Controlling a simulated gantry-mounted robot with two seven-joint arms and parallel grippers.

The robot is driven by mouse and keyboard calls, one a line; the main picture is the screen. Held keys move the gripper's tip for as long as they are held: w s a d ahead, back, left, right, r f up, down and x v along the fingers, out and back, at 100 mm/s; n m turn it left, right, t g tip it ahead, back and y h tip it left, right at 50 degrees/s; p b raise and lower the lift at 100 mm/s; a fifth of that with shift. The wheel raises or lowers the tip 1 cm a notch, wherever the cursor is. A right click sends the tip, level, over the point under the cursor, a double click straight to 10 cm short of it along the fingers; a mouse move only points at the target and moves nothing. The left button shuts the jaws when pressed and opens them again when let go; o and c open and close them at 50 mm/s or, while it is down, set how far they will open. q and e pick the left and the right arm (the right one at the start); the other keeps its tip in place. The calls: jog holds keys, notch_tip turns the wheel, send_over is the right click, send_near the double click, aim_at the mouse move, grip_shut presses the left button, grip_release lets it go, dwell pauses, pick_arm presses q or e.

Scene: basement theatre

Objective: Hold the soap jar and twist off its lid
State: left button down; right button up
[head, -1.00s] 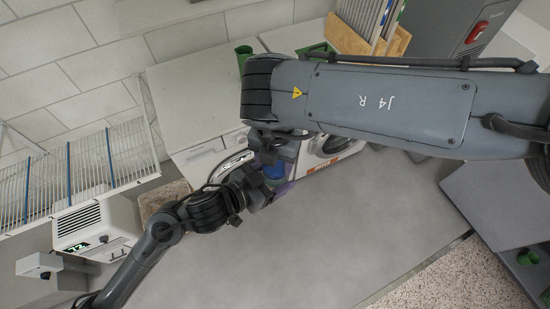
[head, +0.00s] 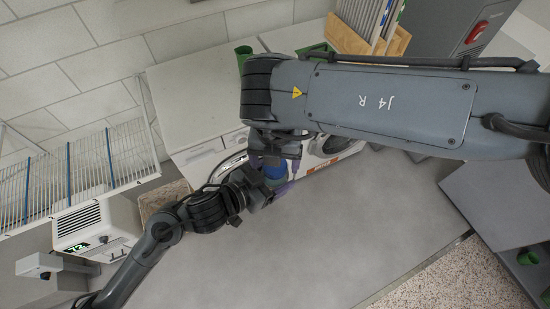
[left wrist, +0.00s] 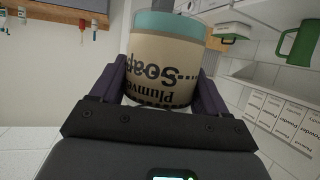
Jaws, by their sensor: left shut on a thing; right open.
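The soap jar (left wrist: 160,75) fills the middle of the left wrist view, a tan-labelled jar with printed soap lettering. Its teal lid (left wrist: 170,22) sits on it; in the head view the lid shows blue (head: 273,172). My left gripper (head: 272,190) is shut on the jar, with a purple finger on each side of it in the left wrist view (left wrist: 160,95). My right gripper (head: 275,165) is open above the lid, its fingers spread on either side of it. Whether either finger touches the lid is unclear. Most of the jar is hidden in the head view.
The grey worktop (head: 320,240) is clear towards the front. A white appliance with a round door (head: 328,145) stands behind the grippers. A wire rack (head: 70,175) and a white box with a green display (head: 98,232) are at left. A green cup (head: 243,52) stands farther back.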

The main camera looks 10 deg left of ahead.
jog(key=shift+r, duration=2.25)
jog(key=shift+c, duration=0.2)
notch_tip(320, 180, up, 2)
jog(key=m, duration=0.4)
jog(key=shift+a+r+m, duration=0.1)
jog(key=shift+r+m, duration=0.05)
jog(key=shift+m, duration=0.15)
jog(key=shift+r+m, duration=0.25)
jog(key=shift+m, duration=0.65)
jog(key=shift+f+m, duration=0.3)
jog(key=shift+f, duration=3.4)
jog(key=c, duration=1.1)
jog(key=n, duration=0.7)
